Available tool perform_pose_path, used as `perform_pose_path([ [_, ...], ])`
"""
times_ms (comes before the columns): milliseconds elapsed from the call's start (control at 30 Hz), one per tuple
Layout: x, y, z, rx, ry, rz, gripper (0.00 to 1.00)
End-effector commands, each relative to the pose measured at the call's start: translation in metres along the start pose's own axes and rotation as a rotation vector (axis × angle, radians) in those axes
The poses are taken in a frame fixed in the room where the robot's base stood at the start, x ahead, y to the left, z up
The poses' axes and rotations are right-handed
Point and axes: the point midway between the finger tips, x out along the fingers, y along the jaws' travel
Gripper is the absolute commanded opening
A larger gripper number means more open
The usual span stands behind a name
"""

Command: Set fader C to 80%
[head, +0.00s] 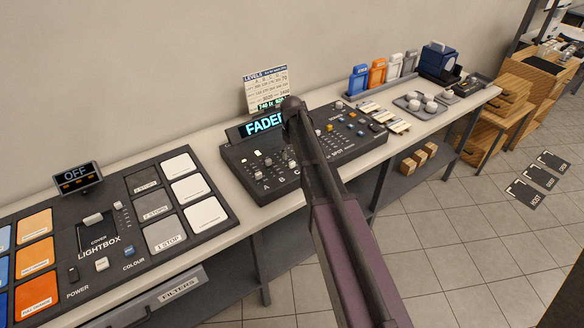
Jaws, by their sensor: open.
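The fader console (240,178) is a dark sloped panel on the long bench, with the letters A, B and C along its front edge. White fader caps stand above them; the cap near letter C (291,165) is close beside my arm, and its exact setting is too small to read. A lit display (262,125) at the console's back starts with "FADE"; my arm covers the rest. My arm crosses the console's middle and hides part of it. My gripper's fingers cannot be made out.
A levels card (267,88) stands behind the display, its print too small to read. A lightbox panel (128,240) lies left of the console. Small parts, a tray with cups (425,104) and coloured holders (377,74) stand to the right. Tiled floor is open in front.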

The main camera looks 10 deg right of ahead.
Motion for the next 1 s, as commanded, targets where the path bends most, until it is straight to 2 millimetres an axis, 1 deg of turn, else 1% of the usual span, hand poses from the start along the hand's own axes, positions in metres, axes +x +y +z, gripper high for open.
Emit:
perform_pose_path([
  [33,0.008,0.000,0.000,0.000,0.000,0.000,0.69],
  [500,0.042,0.000,0.000,0.000,0.000,0.000,0.69],
  [700,0.049,0.000,0.000,0.000,0.000,0.000,0.69],
  [1000,0.050,0.000,0.000,0.000,0.000,0.000,0.69],
])
